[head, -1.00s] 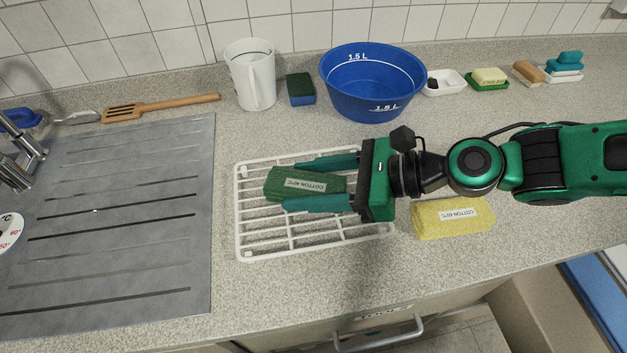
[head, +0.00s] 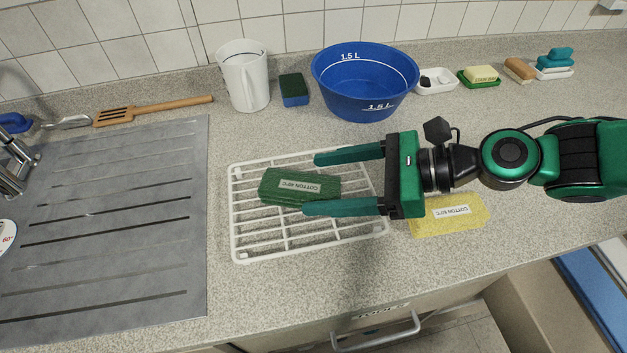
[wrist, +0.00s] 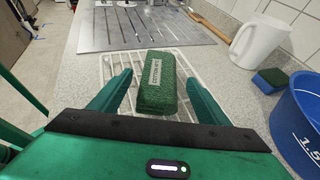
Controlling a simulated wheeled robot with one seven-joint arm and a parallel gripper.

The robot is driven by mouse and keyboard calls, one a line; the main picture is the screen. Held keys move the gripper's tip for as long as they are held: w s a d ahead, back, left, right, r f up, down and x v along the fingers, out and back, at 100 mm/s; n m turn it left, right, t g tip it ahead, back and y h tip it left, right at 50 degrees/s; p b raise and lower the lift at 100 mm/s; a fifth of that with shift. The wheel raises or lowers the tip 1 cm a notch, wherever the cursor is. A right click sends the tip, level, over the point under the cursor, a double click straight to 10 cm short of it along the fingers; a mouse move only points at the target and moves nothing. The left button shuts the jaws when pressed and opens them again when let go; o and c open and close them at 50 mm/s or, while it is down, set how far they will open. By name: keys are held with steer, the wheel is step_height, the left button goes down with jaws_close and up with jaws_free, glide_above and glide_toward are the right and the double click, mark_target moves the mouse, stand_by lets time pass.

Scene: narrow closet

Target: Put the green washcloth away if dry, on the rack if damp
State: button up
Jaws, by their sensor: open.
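The green washcloth (head: 290,188), folded with a white "COTTON 60°C" label, lies on the white wire rack (head: 240,240). My gripper (head: 310,183) is open, above the right part of the rack, its fingertips near the cloth's right end. In the wrist view the green washcloth (wrist: 157,95) lies ahead, between the lines of the two open fingers (wrist: 155,85), and nothing is held. Whether the cloth is damp or dry cannot be told from its look.
A yellow folded cloth (head: 455,217) lies right of the rack, partly under my gripper. A blue basin (head: 360,90), white jug (head: 244,80) and sponge (head: 293,90) stand behind. The metal drainboard (head: 110,230) is at left. A drawer handle (head: 375,338) shows below the counter's front edge.

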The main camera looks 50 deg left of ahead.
steer(key=v, duration=0.7)
steer(key=shift+d, duration=0.1)
stand_by(0.4)
